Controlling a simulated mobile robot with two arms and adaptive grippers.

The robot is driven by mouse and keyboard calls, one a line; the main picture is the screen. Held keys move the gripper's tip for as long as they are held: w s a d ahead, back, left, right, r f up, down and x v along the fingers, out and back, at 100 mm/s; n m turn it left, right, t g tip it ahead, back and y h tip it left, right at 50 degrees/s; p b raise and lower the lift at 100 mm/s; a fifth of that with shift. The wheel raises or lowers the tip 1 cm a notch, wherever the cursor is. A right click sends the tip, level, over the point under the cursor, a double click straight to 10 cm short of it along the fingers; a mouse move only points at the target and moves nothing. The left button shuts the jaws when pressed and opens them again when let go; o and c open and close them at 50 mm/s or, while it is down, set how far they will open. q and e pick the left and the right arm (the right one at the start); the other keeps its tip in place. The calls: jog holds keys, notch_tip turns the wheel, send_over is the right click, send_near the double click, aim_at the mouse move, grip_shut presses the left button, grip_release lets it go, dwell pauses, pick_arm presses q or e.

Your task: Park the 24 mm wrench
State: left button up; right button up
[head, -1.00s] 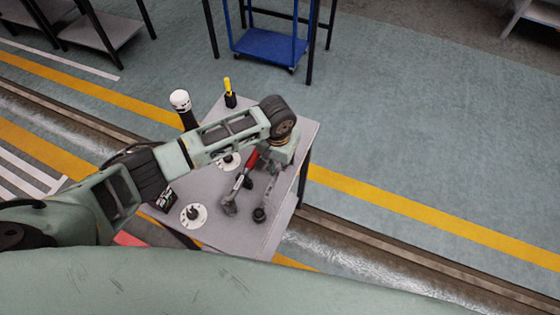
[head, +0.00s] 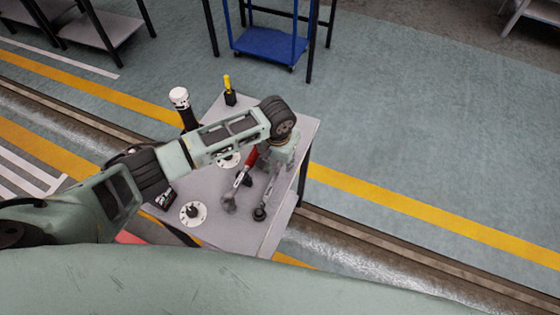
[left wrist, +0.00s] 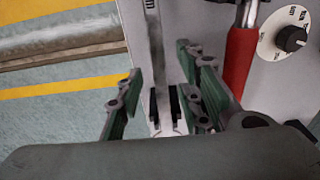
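My left gripper (left wrist: 158,76) points down over the small grey table. Its green fingers stand apart in the left wrist view. A slim grey bar (left wrist: 152,30) runs between them, with no clear sign of the fingers pressing on it. In the head view a slender metal tool with a dark round end (head: 260,213) lies below the gripper, close to the table's right edge. It is probably the wrench; its size cannot be read. My left wrist hides its upper part. My right gripper is not in view.
A red-handled tool (head: 251,160) lies just left of the slender tool on the grey table (head: 232,232). Round white plates with black knobs (head: 193,213), a white-topped cylinder (head: 180,98) and a yellow-handled tool (head: 228,86) are also there. A blue cart (head: 268,45) stands beyond.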

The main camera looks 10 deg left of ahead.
pick_arm(q)
notch_tip(320, 180, up, 12)
jog(key=s, duration=0.1)
dwell(0.5)
jog(key=shift+s+a+f, duration=0.1)
dwell(0.4)
